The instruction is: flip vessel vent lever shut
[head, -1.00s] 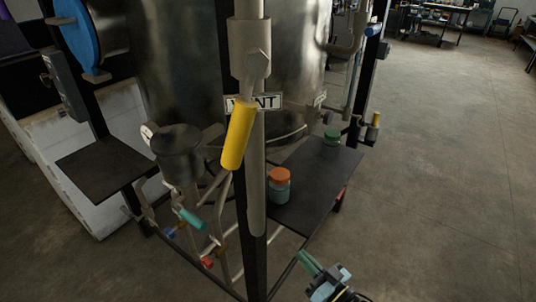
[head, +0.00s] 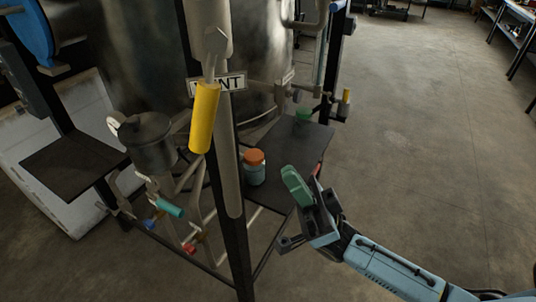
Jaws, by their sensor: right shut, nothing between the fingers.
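The vent lever has a yellow grip (head: 204,117) that hangs down, slightly tilted, from a metal pivot on the upright pipe (head: 226,150). A white VENT label (head: 217,84) sits behind it, partly covered by the lever. The large steel vessel (head: 130,65) stands behind. My right gripper (head: 296,186), with green fingers, is shut and empty. It is to the right of and below the lever, well apart from it, in front of the dark shelf. My left gripper is not in view.
A dark shelf (head: 285,150) holds a jar with an orange lid (head: 254,168) and a green-lidded jar (head: 303,117). Smaller teal (head: 170,210), red and blue valve handles sit low left. A black post (head: 240,255) stands below the lever. Open floor lies to the right.

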